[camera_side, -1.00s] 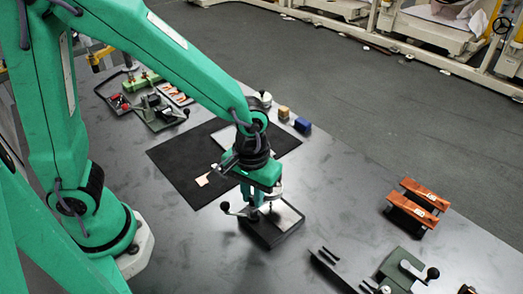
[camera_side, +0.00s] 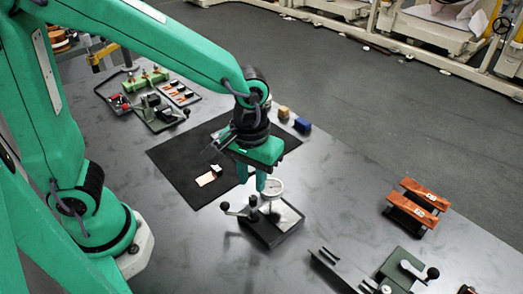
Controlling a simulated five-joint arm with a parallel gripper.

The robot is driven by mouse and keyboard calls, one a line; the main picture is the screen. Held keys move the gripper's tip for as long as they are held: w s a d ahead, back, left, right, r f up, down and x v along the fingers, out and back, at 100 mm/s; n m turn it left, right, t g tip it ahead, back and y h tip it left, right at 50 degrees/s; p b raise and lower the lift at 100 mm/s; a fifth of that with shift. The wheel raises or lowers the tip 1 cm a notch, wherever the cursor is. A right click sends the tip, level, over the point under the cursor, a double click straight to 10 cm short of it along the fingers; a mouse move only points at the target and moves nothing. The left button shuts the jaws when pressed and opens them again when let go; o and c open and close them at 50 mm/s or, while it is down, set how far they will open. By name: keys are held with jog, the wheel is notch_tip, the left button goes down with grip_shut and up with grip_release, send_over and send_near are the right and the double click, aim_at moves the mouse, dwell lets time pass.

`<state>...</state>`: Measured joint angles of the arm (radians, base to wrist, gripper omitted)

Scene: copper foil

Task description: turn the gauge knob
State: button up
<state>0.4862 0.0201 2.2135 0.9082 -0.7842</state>
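The gauge (camera_side: 273,187) has a round pale dial and stands upright on a dark base (camera_side: 262,234) with a bright metal plate. A black ball knob on a short lever (camera_side: 226,206) sticks out at the left of the base, beside a dark post. I cannot tell whether this is the gauge knob. My gripper (camera_side: 252,180) points down just above and behind the gauge stand. Its two green fingers show a gap with nothing held between them. The right finger overlaps the view near the dial's left edge; I cannot tell whether they touch.
Orange bars (camera_side: 418,205) and a green fixture (camera_side: 402,270) are at the right. Bare table lies between the gauge stand and the bars.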

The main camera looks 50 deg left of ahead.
jog(key=shift+r, duration=1.2)
jog(key=shift+a+r, duration=0.3)
jog(key=shift+a, duration=0.1)
jog(key=s+a+r+m+t, duration=0.1)
jog(key=s+a+r+t, duration=0.1)
jog(key=a, duration=0.5)
jog(key=s+a+r+m+t, duration=0.2)
jog(key=s+a+r+t, duration=0.1)
jog(key=a, duration=0.4)
notch_tip(320, 180, up, 3)
jog(key=shift+s+f+t, duration=0.15)
jog(key=shift+s+t, duration=0.15)
jog(key=shift+s, duration=0.2)
